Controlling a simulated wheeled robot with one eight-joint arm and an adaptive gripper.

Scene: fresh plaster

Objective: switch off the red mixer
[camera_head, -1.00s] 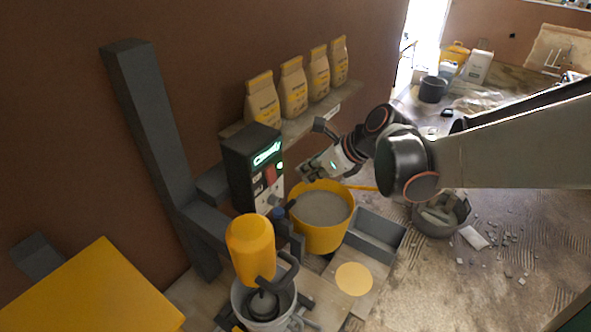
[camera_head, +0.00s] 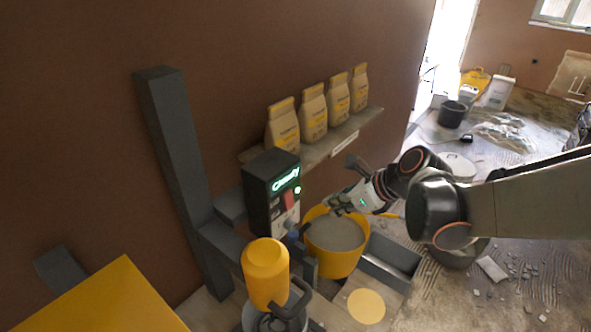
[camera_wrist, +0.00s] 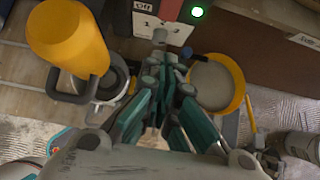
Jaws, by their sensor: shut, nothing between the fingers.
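A dark control box (camera_head: 270,193) on the wall bears green lit lettering, a red switch (camera_head: 289,199) and a green lamp. In the wrist view its lower face (camera_wrist: 150,22) shows a label with "Off" and numbers, a grey knob below it and the glowing green lamp (camera_wrist: 197,12). The mixer (camera_head: 265,270) looks yellow, not red, and stands over a pale bucket; it also shows in the wrist view (camera_wrist: 68,38). My gripper (camera_head: 333,206) is shut and empty, right of the box and above the yellow bucket. In the wrist view its fingertips (camera_wrist: 168,62) point toward the box's lower face.
A yellow bucket (camera_head: 353,262) of grey plaster stands below my gripper, beside a grey tray (camera_head: 392,262). Several bags (camera_head: 313,112) stand on a wall shelf (camera_head: 341,139). Grey beams run left of the box. Rubble and a dark bucket (camera_head: 452,114) lie on the floor at right.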

